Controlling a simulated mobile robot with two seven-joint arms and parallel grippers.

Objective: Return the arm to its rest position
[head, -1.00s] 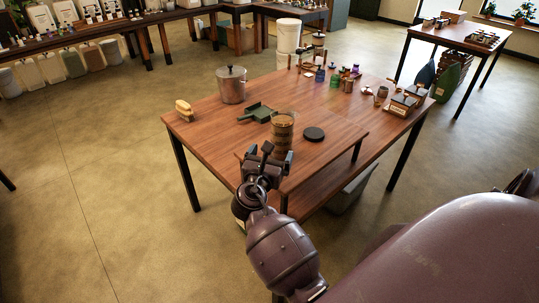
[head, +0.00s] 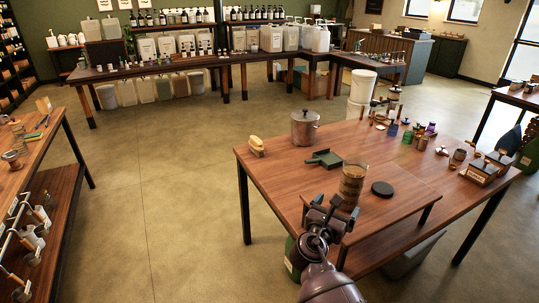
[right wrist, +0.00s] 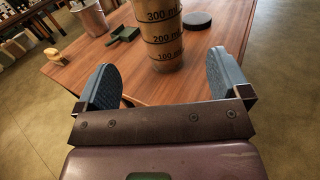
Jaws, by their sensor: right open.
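My right gripper (head: 328,206) is in front of the near edge of the wooden table (head: 258,181). Its fingers are spread open and empty in the right wrist view (right wrist: 162,82). A clear measuring jar with graduation marks (head: 351,185) and brown contents stands upright on the table just beyond the gripper. In the right wrist view the jar (right wrist: 165,35) stands beyond the two blue-grey fingers, apart from them. My left gripper is not in view.
A metal pot (head: 305,128), green scoop (head: 323,158), black lid (head: 382,188), yellow brush (head: 256,144) and small bottles (head: 407,138) are on the table. Another wooden table (head: 58,125) stands at the left. Open floor (head: 165,200) lies between.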

